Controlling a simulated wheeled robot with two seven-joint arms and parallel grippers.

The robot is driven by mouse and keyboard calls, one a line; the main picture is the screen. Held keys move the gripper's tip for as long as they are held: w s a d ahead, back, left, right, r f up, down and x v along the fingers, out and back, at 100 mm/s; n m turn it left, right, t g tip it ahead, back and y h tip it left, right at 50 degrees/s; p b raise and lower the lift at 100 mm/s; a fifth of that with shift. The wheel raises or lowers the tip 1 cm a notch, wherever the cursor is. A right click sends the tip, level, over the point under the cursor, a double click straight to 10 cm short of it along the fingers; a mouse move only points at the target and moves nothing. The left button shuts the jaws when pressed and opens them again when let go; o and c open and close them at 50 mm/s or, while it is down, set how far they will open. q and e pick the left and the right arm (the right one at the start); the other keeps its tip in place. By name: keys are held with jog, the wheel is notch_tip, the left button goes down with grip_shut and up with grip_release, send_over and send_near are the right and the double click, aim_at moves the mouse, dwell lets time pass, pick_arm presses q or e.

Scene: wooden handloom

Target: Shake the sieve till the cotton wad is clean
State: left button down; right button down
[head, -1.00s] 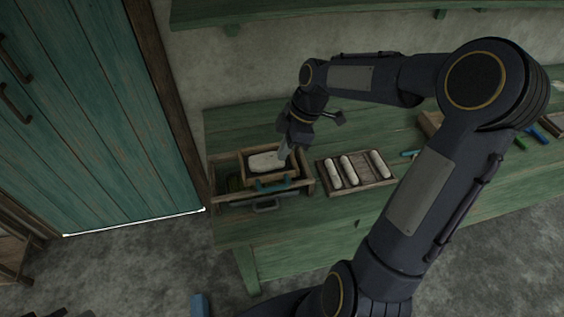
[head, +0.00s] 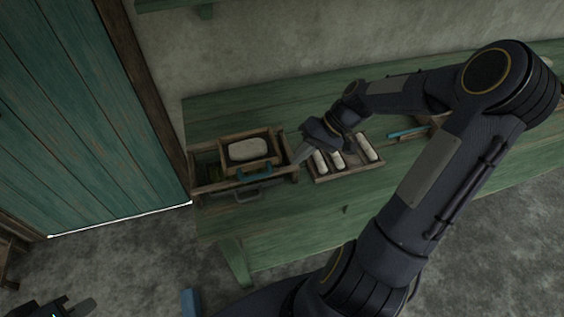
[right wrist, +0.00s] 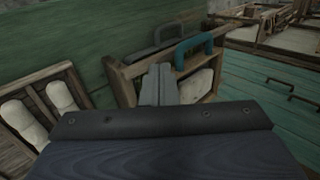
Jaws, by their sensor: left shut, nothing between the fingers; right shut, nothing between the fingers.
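The sieve (head: 276,158) is a small wooden frame with a teal handle, sitting on a larger wooden box with a grey handle. The pale cotton wad (head: 248,149) lies in it; specks are too small to make out. In the right wrist view, the sieve (right wrist: 126,78) and part of the wad (right wrist: 198,86) show beyond my fingers. My right gripper (head: 300,156) is shut and empty, just right of the sieve; it also shows in the right wrist view (right wrist: 158,85). My left gripper (head: 82,307) is shut and empty at the bottom left, partly cut off and away from the bench.
A wooden tray (head: 349,174) with 3 white cotton rolls stands right of the box, partly behind my right gripper. The green bench (head: 300,212) is bare in front. A teal door (head: 80,140) is at the left. Blue tools (head: 408,132) lie farther right.

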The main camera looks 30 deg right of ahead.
aim_at(254, 176)
jog(key=a, duration=0.1)
jog(key=a+f, duration=0.1)
jog(key=a, duration=0.1)
jog(key=w+a+f, duration=0.1)
jog(key=a, duration=0.1)
jog(key=shift+w+p, duration=0.1)
jog(key=shift+p, duration=0.25)
jog(key=a, duration=0.2)
jog(key=w+a+b, duration=0.1)
jog(key=a, duration=0.1)
jog(key=shift+a+f, duration=0.15)
jog(key=shift+a, duration=0.1)
jog(key=shift+w+a+b, duration=0.2)
jog(key=shift+a+b, duration=0.15)
jog(key=shift+a, duration=0.15)
jog(key=shift+d+r, duration=0.1)
jog(key=shift+r, duration=0.1)
